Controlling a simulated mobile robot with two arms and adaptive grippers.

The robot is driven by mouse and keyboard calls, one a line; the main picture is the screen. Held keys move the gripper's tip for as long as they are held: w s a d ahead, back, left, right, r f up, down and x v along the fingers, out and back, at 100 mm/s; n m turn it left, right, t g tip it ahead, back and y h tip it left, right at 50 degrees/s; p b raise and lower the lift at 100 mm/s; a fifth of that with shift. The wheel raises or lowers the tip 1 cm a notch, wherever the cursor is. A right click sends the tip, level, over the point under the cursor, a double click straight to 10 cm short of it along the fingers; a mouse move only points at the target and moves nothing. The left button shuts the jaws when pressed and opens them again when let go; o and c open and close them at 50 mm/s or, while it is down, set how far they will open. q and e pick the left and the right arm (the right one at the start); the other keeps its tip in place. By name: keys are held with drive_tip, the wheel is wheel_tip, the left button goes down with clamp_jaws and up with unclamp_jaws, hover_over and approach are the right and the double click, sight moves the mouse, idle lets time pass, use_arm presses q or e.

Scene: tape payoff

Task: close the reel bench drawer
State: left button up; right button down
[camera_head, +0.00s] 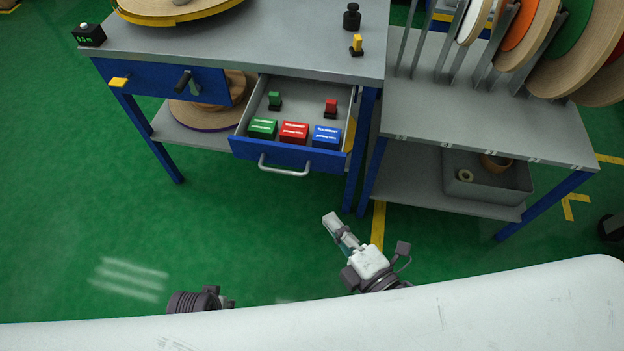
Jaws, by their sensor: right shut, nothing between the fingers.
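The reel bench (310,45) stands at the upper left, a grey top on blue legs. Its drawer (290,154) is pulled out toward me, with a blue front and a grey bar handle (284,170). Inside lie a green box (263,127), a red box (294,132) and a blue box (326,136), with a small green piece (274,100) and a small red piece (330,108) behind them. My right gripper (332,221) is shut and empty, below and right of the handle, apart from it. My left arm shows only partly at the bottom; its fingers are hidden.
A grey rack bench (490,130) with several upright reels stands at the right, a grey bin (488,182) on its lower shelf. A black weight (351,17) and a yellow-topped piece (356,45) stand on the reel bench. Green floor before the drawer is clear.

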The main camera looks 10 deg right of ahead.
wheel_tip(320, 180, up, 3)
drive_tip(key=n, duration=0.1)
approach(298, 152)
drive_tip(key=w+a, duration=0.1)
drive_tip(key=a, duration=0.3)
drive_tip(key=w, duration=0.2)
drive_tip(key=w+f+b, duration=0.1)
drive_tip(key=shift+w+d+t+y, duration=0.3)
drive_tip(key=shift+d+t+y, duration=0.1)
drive_tip(key=shift+w+d, duration=0.2)
drive_tip(key=shift+w, duration=0.3)
use_arm(q)
drive_tip(key=r, duration=0.3)
drive_tip(key=shift+w+d+r, duration=0.1)
drive_tip(key=shift+w+r, duration=0.25)
drive_tip(key=shift+s, duration=0.1)
